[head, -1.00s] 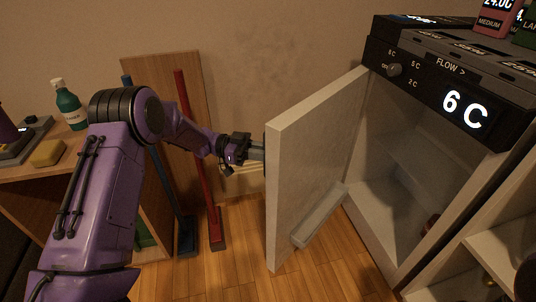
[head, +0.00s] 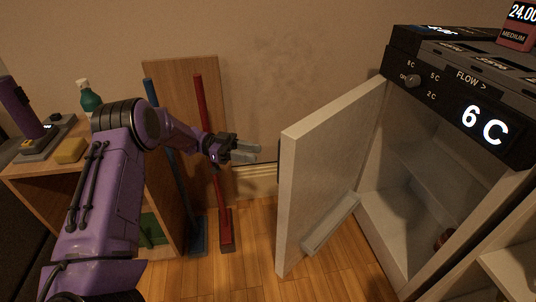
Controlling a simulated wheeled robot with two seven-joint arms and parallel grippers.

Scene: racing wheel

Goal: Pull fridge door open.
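The fridge door (head: 320,175) stands wide open, swung out to the left of the fridge (head: 395,200). Its inner side with a low shelf bin faces right. The fridge interior shows a shelf, and a dark red item (head: 442,240) sits low inside, partly hidden. My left gripper (head: 250,151) is open and empty, its two grey fingers pointing right, a short gap left of the door. The door's outer face and handle are mostly hidden from this view. My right gripper is not in view.
A wooden cabinet (head: 120,185) stands at the left with a yellow sponge (head: 70,150) and a green bottle (head: 89,97) on top. A red-handled broom (head: 200,110) and a blue-handled one (head: 149,90) stand behind my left arm. A control panel (head: 455,100) reads 6 C.

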